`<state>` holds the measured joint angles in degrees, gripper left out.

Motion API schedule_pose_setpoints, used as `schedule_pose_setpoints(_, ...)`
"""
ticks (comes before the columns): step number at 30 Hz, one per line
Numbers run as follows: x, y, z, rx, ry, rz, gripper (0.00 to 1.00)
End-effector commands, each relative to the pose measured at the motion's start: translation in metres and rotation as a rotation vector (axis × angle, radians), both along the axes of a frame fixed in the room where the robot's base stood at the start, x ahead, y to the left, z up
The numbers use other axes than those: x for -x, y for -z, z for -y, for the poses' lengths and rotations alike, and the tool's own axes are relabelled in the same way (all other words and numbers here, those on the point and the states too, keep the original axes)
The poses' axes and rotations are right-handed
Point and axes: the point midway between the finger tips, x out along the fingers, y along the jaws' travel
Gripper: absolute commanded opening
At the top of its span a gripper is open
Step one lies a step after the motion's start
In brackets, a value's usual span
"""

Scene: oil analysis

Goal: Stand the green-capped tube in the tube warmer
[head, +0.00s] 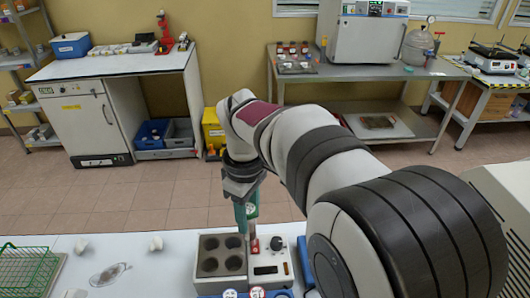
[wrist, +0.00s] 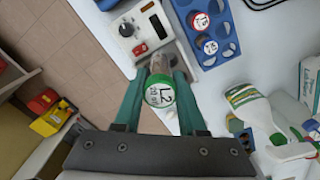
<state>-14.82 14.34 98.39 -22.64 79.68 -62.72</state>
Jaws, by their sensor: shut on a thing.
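The green-capped tube (wrist: 160,92), its cap marked L2, is between the teal fingers of my gripper (wrist: 160,98) in the wrist view. My gripper is shut on it near the cap, and the clear tube body points away from the camera. In the head view my gripper (head: 246,222) is above the bench, over the tube warmer's rear edge. The tube warmer (head: 208,283) has a dark block with several round wells at left and a panel with a knob and display at right. The panel also shows in the wrist view (wrist: 150,32). The tube's lower end is hard to make out.
A blue rack (wrist: 228,52) with red-ringed and white caps stands beside the warmer. A green wire basket (head: 25,270) and a clear dish (head: 110,274) are on the bench at left.

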Motion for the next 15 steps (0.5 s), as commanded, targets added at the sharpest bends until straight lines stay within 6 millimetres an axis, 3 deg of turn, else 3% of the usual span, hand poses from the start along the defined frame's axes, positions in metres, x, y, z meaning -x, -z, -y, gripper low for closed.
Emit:
schedule_pose_setpoints(6,0.003,0.020,-0.039,-0.001,-0.357,-0.001,0.00)
schedule_pose_setpoints(15,0.004,0.047,-0.044,-0.002,-0.420,-0.002,0.00)
